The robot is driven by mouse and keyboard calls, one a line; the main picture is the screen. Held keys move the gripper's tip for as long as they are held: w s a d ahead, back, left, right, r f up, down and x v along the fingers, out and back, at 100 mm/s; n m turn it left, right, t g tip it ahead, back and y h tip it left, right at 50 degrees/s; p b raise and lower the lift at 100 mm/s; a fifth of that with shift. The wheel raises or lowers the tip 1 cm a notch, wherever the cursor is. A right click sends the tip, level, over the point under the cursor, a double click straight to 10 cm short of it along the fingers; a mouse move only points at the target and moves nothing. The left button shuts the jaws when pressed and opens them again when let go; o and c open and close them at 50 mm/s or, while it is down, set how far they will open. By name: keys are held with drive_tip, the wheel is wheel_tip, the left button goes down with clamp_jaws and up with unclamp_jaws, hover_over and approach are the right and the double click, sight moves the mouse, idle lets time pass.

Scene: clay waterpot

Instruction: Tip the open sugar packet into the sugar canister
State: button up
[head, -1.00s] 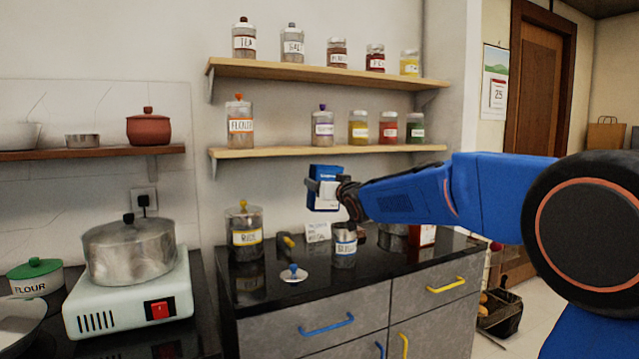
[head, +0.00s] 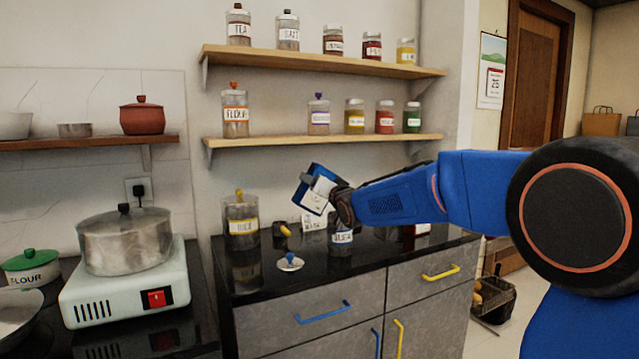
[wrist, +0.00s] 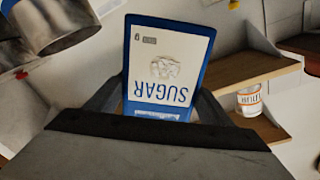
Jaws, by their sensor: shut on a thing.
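The sugar packet (head: 306,197) is blue and white. My gripper (head: 320,188) is shut on it and holds it tilted, just above and slightly left of the sugar canister (head: 342,238). In the wrist view the packet (wrist: 165,62) sits between the fingers of my gripper (wrist: 155,106), its SUGAR lettering upside down. A pale lid with a blue knob (head: 290,261) lies on the counter, left of the canister. I cannot see the packet's opening or any sugar falling.
A rice jar (head: 241,222) stands to the left on the counter (head: 268,285). A yellow-handled thing (head: 285,230) and a white card (head: 314,221) are close to the canister. A shelf (head: 325,141) with jars is above. The front of the counter is clear.

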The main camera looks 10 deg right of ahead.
sight(321, 204)
drive_tip(key=shift+a+f+m, duration=0.15)
drive_tip(key=shift+f+m, duration=0.65)
drive_tip(key=shift+m, duration=0.2)
drive_tip(key=shift+a+f+m, duration=0.15)
drive_tip(key=shift+f+m, duration=0.65)
drive_tip(key=shift+m, duration=0.2)
drive_tip(key=shift+s+a+f+m, duration=0.1)
drive_tip(key=shift+a+f+m, duration=0.1)
drive_tip(key=shift+f+m, duration=1.35)
drive_tip(key=shift+r, duration=0.25)
drive_tip(key=shift+m, duration=0.25)
drive_tip(key=shift+d+r+m, duration=0.25)
drive_tip(key=shift+r+m, duration=0.15)
drive_tip(key=shift+m, duration=0.3)
drive_tip(key=shift+d+r+m, duration=0.25)
drive_tip(key=shift+r+m, duration=0.15)
drive_tip(key=shift+m, duration=0.35)
drive_tip(key=shift+d+r+m, duration=0.25)
drive_tip(key=shift+r+m, duration=0.1)
drive_tip(key=shift+m, duration=0.4)
idle(1.8)
